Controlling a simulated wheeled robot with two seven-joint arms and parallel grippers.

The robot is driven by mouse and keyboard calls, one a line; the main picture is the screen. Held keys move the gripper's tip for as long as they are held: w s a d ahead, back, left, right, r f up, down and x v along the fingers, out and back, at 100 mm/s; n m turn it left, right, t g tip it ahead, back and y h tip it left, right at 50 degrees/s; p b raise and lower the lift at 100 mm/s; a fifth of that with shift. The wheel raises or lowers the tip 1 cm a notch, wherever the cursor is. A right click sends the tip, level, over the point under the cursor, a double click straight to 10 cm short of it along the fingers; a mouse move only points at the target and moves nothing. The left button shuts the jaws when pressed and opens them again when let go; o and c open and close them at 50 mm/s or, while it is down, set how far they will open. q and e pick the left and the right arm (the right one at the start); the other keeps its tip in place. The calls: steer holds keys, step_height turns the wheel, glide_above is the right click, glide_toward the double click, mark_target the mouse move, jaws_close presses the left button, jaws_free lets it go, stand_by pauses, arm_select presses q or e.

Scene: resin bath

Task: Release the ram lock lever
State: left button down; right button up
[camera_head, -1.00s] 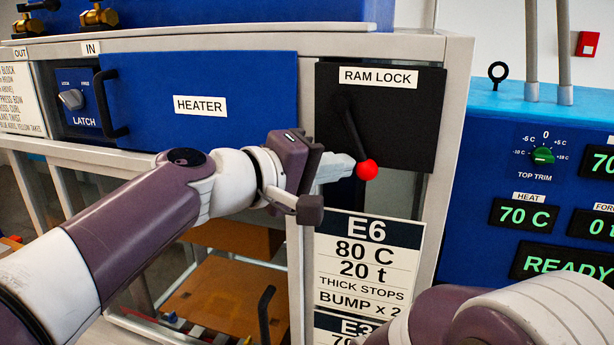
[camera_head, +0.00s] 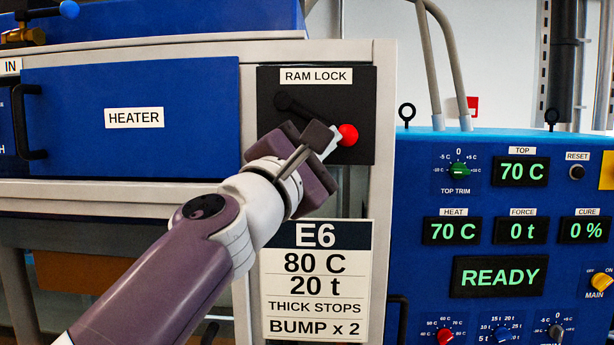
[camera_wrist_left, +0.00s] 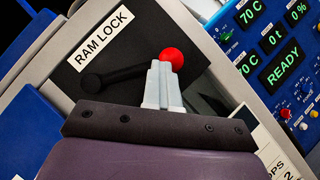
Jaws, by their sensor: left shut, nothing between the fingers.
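The ram lock lever is a black arm (camera_head: 300,107) with a red ball (camera_head: 348,135) on a black panel labelled RAM LOCK (camera_head: 361,90). In the head view it slopes down to the right from its pivot at the left. My left gripper (camera_head: 331,146) is shut and empty, with its pale fingertips at the lower left of the ball, partly covering the lever near it. In the left wrist view the closed fingertips (camera_wrist_left: 163,82) overlap the lower left edge of the ball (camera_wrist_left: 172,59), seemingly touching it. My right gripper is out of view.
The blue heater drawer (camera_head: 180,152) with a black handle (camera_head: 23,122) lies left of the panel. The E6 card (camera_head: 316,270) hangs below it. The blue control cabinet (camera_head: 418,180) stands close on the right, its display (camera_head: 500,277) reading READY.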

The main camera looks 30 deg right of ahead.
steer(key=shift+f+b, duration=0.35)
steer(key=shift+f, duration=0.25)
arm_select(q)
steer(key=shift+s+d+r+n+t+y+b, duration=0.15)
steer(key=shift+d+r+n+t, duration=0.2)
steer(key=shift+n+t, duration=0.5)
steer(key=shift+s+d+r+n+t+y+b, duration=0.15)
steer(key=shift+r+n+t, duration=0.25)
steer(key=shift+n, duration=0.8)
steer(key=shift+s+d+r+n+t, duration=0.1)
steer(key=shift+d+r+n+t, duration=0.3)
steer(key=shift+n+t, duration=0.45)
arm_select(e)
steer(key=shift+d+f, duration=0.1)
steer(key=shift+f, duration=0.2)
arm_select(q)
steer(key=shift+n, duration=0.3)
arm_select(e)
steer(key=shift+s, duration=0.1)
